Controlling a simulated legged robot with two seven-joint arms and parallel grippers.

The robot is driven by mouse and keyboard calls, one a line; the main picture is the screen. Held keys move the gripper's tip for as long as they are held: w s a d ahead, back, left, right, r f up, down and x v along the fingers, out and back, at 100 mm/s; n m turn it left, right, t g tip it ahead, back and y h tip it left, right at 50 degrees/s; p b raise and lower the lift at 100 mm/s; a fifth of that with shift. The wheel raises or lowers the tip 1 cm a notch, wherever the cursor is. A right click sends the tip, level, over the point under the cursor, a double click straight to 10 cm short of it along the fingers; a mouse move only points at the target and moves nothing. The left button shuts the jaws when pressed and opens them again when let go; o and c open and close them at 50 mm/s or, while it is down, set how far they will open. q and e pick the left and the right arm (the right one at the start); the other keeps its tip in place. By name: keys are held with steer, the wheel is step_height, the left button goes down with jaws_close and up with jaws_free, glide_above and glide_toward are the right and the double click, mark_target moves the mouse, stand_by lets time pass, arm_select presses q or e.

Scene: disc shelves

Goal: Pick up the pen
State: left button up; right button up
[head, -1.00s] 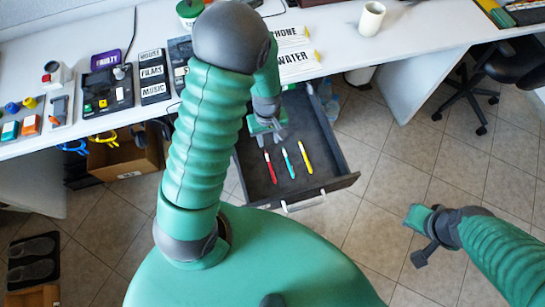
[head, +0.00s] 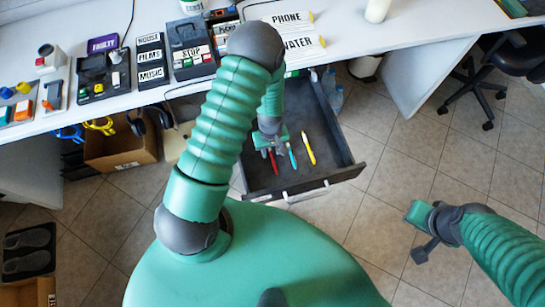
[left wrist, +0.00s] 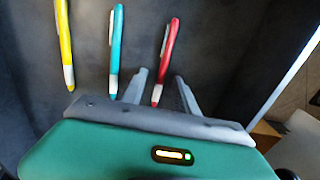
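Three pens lie in the open dark drawer: a red pen (head: 273,163), a teal pen (head: 291,155) and a yellow pen (head: 309,149). My left gripper (head: 272,148) is over the drawer, at the far end of the red pen. In the left wrist view its two grey fingers (left wrist: 160,75) are apart, with the tip end of the red pen (left wrist: 166,50) between them. The teal pen (left wrist: 116,45) lies just outside one finger and the yellow pen (left wrist: 65,45) is farther off. My right gripper (head: 424,232) is out over the floor, away from the drawer; its finger opening is unclear.
The drawer (head: 345,172) hangs open under a white desk (head: 365,42). Labelled boxes and devices stand on the desk. A cardboard box (head: 118,150) is on the floor at left. A black office chair (head: 500,70) is at the right. The tiled floor between is clear.

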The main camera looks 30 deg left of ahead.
arm_select(q)
steer(key=shift+c, duration=0.2)
jaws_close()
steer(key=shift+r, duration=0.1)
